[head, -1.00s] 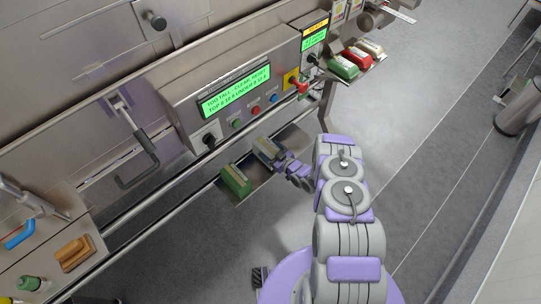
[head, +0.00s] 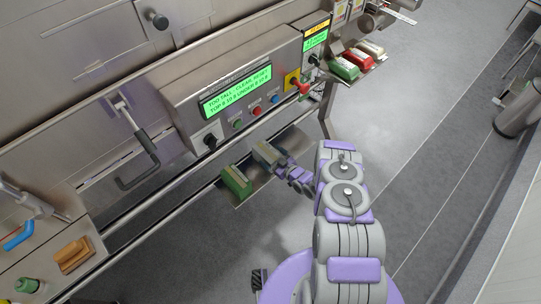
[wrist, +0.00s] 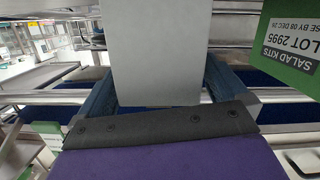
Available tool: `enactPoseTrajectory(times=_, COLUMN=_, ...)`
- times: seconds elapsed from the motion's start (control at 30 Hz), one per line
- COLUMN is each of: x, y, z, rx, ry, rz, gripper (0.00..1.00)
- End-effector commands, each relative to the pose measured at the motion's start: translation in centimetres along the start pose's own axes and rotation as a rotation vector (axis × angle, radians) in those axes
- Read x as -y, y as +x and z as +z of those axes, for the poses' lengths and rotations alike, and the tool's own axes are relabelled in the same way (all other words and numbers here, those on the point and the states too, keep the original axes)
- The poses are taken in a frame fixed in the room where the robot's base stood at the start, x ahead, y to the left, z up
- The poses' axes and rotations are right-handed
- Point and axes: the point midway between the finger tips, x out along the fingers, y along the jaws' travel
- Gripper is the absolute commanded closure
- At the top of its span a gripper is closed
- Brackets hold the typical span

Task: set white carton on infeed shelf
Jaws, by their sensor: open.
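A pale grey-white carton (wrist: 155,50) stands between my gripper's two fingers (wrist: 160,82) in the wrist view. In the head view this carton (head: 267,153) is on or just over the right part of the small metal infeed shelf (head: 293,143); I cannot tell whether it touches. My gripper (head: 280,162) is open around it, reaching in from the right. A green carton (head: 235,182) stands on the shelf's left part. In the wrist view the green carton (wrist: 290,45) shows its label at the upper right, close to my right finger. The pale carton's underside is hidden.
The control box display (head: 237,92) reads "TOO TALL - CLEAR, RESET". A rack at the upper right holds green, red and white packs (head: 357,60). Open floor (head: 430,130) lies to the right.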

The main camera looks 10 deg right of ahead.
Motion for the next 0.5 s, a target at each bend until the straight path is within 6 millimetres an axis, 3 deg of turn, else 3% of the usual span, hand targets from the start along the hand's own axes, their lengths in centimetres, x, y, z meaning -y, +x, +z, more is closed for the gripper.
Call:
enactPoseTrajectory(times=0.3, x=-0.2, y=-6.5, z=-0.3, rx=0.000, ry=0.003, rz=0.004, gripper=0.00)
enactPoseTrajectory(times=0.5, x=-0.1, y=-9.4, z=-0.2, rx=0.001, ry=0.001, rz=0.002, gripper=0.00)
